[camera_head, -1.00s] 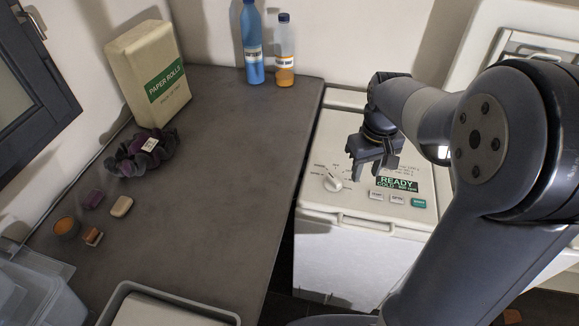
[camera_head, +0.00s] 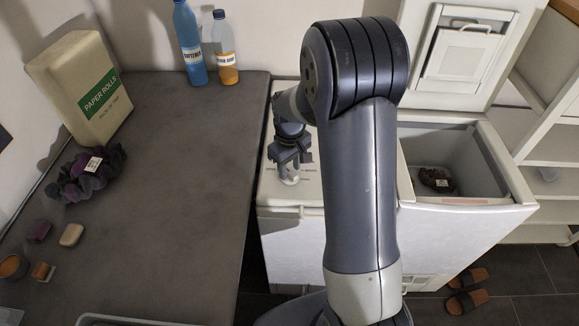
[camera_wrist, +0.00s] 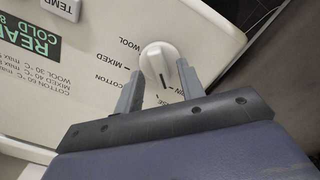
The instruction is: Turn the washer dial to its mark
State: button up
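The washer dial (camera_wrist: 158,62) is a round white knob with a dark pointer line facing the gripper side in the wrist view. Printed words, including WOOL, MIXED and COTTON, stand around it. In the head view the dial (camera_head: 290,179) shows just below my gripper (camera_head: 290,158). My gripper (camera_wrist: 159,68) is open, with one finger on each side of the dial's near part. I cannot tell whether the fingers touch it. The washer (camera_head: 285,225) is white; its panel is largely hidden by my arm in the head view. Its dark display (camera_wrist: 32,38) shows partly in the wrist view.
A grey counter (camera_head: 180,200) lies left of the washer, with bottles (camera_head: 190,45), a paper rolls pack (camera_head: 85,90) and dark cloth (camera_head: 85,175) on it. Sandals (camera_head: 468,290) lie on the floor.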

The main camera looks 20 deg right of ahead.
jog(key=shift+f, duration=0.45)
grip_shut()
